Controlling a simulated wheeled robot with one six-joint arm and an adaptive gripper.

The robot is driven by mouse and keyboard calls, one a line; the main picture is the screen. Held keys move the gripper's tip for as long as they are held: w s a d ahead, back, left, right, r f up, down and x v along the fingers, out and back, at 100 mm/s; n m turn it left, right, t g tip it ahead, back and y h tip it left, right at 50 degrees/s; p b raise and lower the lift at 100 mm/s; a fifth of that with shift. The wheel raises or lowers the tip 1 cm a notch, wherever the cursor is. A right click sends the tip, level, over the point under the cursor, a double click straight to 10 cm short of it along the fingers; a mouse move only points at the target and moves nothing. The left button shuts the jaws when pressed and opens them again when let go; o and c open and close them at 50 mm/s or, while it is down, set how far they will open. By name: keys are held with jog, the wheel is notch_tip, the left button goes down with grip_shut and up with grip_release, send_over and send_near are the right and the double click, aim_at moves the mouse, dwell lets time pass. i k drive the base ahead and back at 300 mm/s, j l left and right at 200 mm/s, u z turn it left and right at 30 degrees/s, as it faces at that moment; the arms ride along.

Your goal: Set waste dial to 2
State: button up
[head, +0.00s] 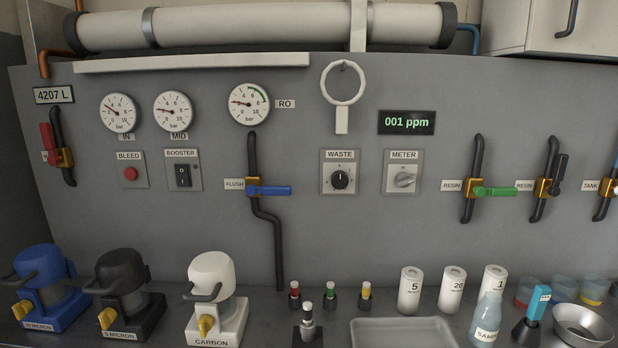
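The waste dial (340,180) is a round black knob on a square silver plate, under a label reading WASTE. It is on the grey wall panel, a little right of the middle in the head view. A light pointer mark on the knob seems to point about straight up. The scale marks around it are too small to read. Nothing touches or covers the dial. My gripper is not in view.
The meter knob (404,180) is just right of the dial, and a white ring (343,84) hangs above it. Bottles, filter housings and a shallow tray (403,333) stand on the counter below.

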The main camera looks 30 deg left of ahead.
aim_at(339, 179)
jog(key=u, duration=1.1)
